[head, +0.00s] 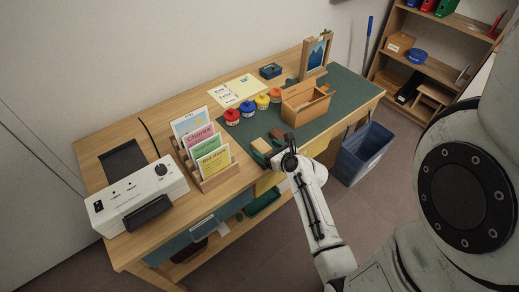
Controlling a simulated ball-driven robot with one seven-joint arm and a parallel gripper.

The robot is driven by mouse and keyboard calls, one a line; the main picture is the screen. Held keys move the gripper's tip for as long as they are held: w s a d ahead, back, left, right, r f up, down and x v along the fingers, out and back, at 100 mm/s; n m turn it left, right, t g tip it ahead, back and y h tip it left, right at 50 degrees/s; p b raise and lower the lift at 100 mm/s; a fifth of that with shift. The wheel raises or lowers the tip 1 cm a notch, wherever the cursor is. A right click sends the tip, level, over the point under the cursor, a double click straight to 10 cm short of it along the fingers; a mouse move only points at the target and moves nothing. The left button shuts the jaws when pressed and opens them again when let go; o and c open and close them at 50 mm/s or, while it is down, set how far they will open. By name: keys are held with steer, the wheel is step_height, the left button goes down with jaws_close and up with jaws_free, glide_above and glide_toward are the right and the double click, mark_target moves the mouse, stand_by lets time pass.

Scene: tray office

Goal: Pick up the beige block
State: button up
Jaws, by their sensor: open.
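The beige block (261,146) lies near the front edge of the desk, on or beside the green mat (318,122). A dark green edge shows just below it; I cannot tell what that belongs to. My gripper (277,151) is at the desk's front edge, just right of the beige block. It is open, and its fingers are small and partly hidden by my wrist. I see nothing held in it. I cannot tell whether it touches the block.
A brown block (277,134) lies just behind my gripper. A wooden box (298,108) and several coloured jars (247,108) stand further back. A card rack (217,180) and a white machine (138,198) are left. A blue bin (363,155) stands right of the desk.

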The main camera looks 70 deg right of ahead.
mark_target(261, 145)
steer(key=shift+x, duration=2.95)
steer(key=shift+s+d, duration=0.15)
steer(key=c, duration=1.1)
